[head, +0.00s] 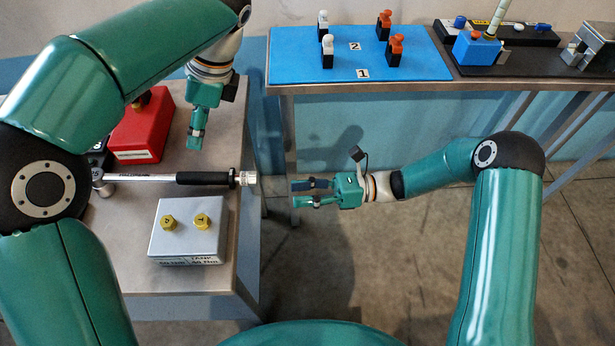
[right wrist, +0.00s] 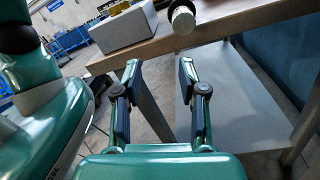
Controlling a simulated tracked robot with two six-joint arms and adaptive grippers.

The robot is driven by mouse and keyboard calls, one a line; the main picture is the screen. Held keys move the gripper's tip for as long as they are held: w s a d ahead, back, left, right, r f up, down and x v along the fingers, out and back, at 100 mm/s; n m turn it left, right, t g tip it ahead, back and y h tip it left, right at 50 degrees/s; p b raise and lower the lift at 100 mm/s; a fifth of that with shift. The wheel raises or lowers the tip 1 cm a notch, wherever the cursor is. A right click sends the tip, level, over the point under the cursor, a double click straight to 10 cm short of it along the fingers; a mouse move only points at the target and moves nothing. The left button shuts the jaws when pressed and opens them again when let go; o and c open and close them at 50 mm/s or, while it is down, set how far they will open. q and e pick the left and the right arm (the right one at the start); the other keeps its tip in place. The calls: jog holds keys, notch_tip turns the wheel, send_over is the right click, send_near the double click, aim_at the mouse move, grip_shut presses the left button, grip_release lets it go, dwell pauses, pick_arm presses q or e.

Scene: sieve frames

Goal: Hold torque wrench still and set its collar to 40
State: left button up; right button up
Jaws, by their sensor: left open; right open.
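The torque wrench (head: 150,178) lies across the left table, its head at the left partly hidden behind my left arm. It has a black grip (head: 203,178) and a pale collar (head: 246,178) at its right end, by the table edge. The wrench's round end also shows at the top of the right wrist view (right wrist: 182,17). No collar scale is readable. My left gripper (head: 195,142) points down behind the grip, apart from it, open and empty. My right gripper (head: 298,193) is open and empty, off the table, right of the collar and facing it; its two fingers show apart (right wrist: 158,72).
A grey box (head: 187,247) with two yellow knobs stands in front of the wrench. A red box (head: 142,128) stands behind it. The back bench carries a blue mat (head: 360,72) with white and orange pieces, and a dark mat at right. Open floor lies between the tables.

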aim_at(190, 174)
pick_arm(q)
jog(key=x, duration=1.6)
jog(key=shift+s+a+f, duration=0.1)
jog(key=shift+f, duration=0.3)
pick_arm(e)
jog(key=w, duration=0.1)
jog(key=w+t, duration=0.1)
jog(key=w, duration=0.1)
jog(key=shift+w+d+r, duration=0.15)
jog(key=shift+d+r, duration=0.05)
jog(key=shift+d, duration=0.15)
pick_arm(q)
grip_shut()
dwell(1.1)
